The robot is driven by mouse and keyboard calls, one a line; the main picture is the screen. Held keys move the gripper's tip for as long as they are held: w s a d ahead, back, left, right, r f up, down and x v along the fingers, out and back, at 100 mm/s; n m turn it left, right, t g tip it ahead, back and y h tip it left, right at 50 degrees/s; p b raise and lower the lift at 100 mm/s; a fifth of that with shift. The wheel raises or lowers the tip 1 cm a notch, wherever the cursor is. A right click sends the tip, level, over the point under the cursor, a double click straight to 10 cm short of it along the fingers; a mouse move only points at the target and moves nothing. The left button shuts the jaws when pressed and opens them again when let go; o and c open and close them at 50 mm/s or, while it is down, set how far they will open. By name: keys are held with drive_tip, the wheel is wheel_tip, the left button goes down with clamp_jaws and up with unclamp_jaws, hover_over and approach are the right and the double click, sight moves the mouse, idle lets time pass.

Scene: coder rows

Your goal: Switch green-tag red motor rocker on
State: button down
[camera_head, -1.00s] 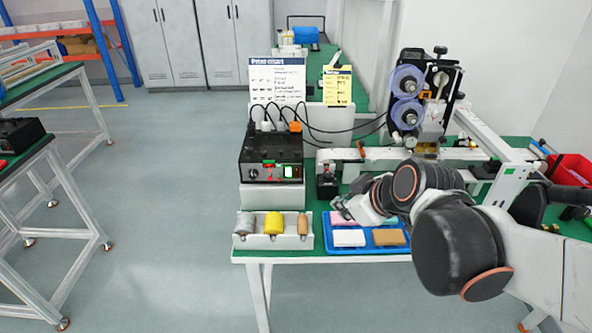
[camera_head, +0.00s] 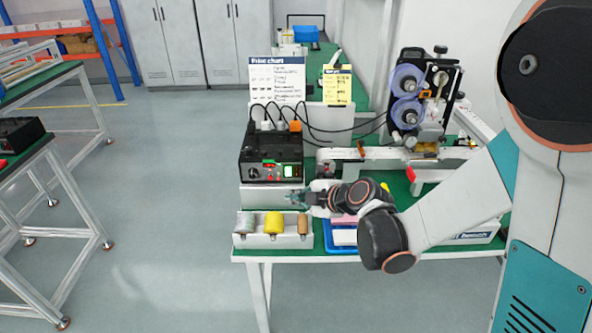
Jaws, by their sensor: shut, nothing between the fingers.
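The black control box (camera_head: 258,148) stands on a white stand at the left end of the green bench. Its sloped front carries a dark knob at the left, a small red spot (camera_head: 270,172) near the middle and a lit green-and-white switch or display (camera_head: 290,171) at the right. My gripper (camera_head: 290,198) is shut and empty. It points left, in front of and below the box's right side, apart from the panel in the picture.
A white rack with grey, yellow and tan spools (camera_head: 273,222) stands at the front, just below my gripper. A blue tray (camera_head: 334,247) is partly hidden by my arm. Black cables rise behind the box. A labelling machine (camera_head: 420,100) stands at the right.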

sight(297, 172)
drive_tip(key=shift+w+a+f+n, duration=0.15)
drive_tip(key=shift+a+f+n, duration=0.05)
drive_tip(key=shift+f+n, duration=0.1)
drive_tip(key=shift+w, duration=0.1)
drive_tip(key=shift+w+d+f, duration=0.1)
drive_tip(key=shift+w+f, duration=0.15)
drive_tip(key=shift+w, duration=1.15)
drive_tip(key=shift+w+d+f, duration=0.1)
drive_tip(key=shift+w+f, duration=0.1)
drive_tip(key=shift+w, duration=1.25)
drive_tip(key=shift+w+f, duration=0.25)
drive_tip(key=shift+w, duration=1.15)
drive_tip(key=shift+w+b, duration=0.1)
drive_tip(key=shift+b, duration=0.2)
drive_tip(key=shift+w, duration=0.3)
drive_tip(key=shift+w+f, duration=0.1)
drive_tip(key=shift+w, duration=0.25)
drive_tip(key=shift+s, duration=0.15)
drive_tip(key=shift+s, duration=0.65)
drive_tip(key=shift+s, duration=0.1)
